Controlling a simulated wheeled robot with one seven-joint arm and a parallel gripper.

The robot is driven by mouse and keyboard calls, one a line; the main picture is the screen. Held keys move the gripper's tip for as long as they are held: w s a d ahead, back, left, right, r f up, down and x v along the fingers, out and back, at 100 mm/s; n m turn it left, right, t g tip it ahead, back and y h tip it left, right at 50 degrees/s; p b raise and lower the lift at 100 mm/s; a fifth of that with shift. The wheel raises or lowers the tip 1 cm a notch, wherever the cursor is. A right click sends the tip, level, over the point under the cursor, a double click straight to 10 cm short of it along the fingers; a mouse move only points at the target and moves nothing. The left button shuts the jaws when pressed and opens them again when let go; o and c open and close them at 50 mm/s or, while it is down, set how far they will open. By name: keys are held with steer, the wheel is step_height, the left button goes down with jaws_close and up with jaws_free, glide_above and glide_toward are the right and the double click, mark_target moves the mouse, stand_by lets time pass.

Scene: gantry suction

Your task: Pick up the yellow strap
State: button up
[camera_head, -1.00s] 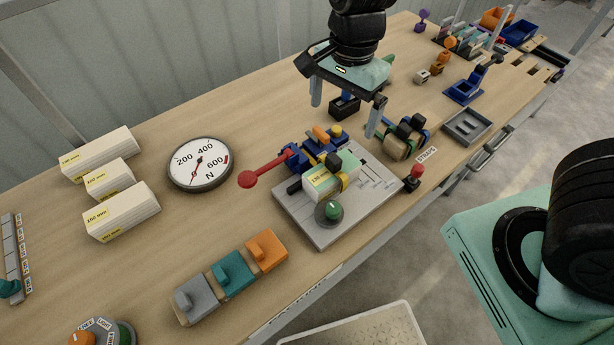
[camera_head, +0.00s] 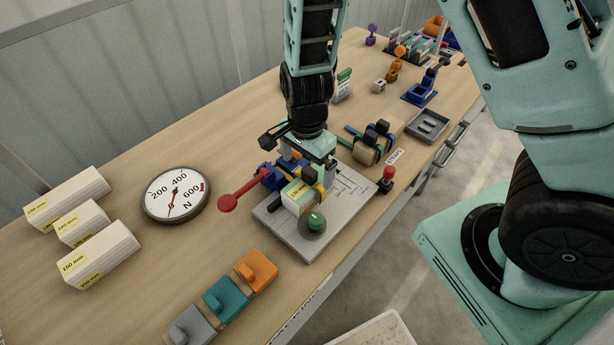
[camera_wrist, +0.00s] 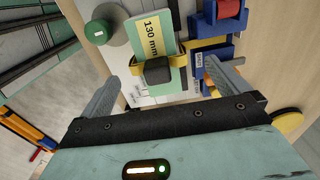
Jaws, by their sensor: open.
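The yellow strap (camera_head: 320,190) lies around a pale block (camera_head: 296,199) on the grey fixture plate (camera_head: 340,204). In the wrist view the yellow strap (camera_wrist: 179,61) crosses the block (camera_wrist: 140,32), which has a "130 mm" label, and a black buckle (camera_wrist: 157,71) sits on the strap. My gripper (camera_head: 312,172) is low over the plate, above the strapped block. In the wrist view its two fingers (camera_wrist: 162,88) are apart on either side of the buckle, with a gap to it. In the head view my gripper partly hides the strap.
A blue clamp (camera_head: 268,178) with a red lever (camera_head: 228,202) stands left of the block. A green knob (camera_head: 316,221) is in front of it. A strap holder (camera_head: 370,148) with green and blue straps stands behind right. A dial gauge (camera_head: 176,195) is at left.

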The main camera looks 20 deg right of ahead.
mark_target(308, 182)
steer(key=shift+s+d+f+p, duration=0.1)
steer(key=shift+f+p, duration=0.15)
steer(key=shift+f, duration=1.2)
steer(key=shift+s+d+f+p, duration=0.1)
steer(key=shift+f+p, duration=0.15)
steer(key=shift+f, duration=1.2)
steer(key=c, duration=1.1)
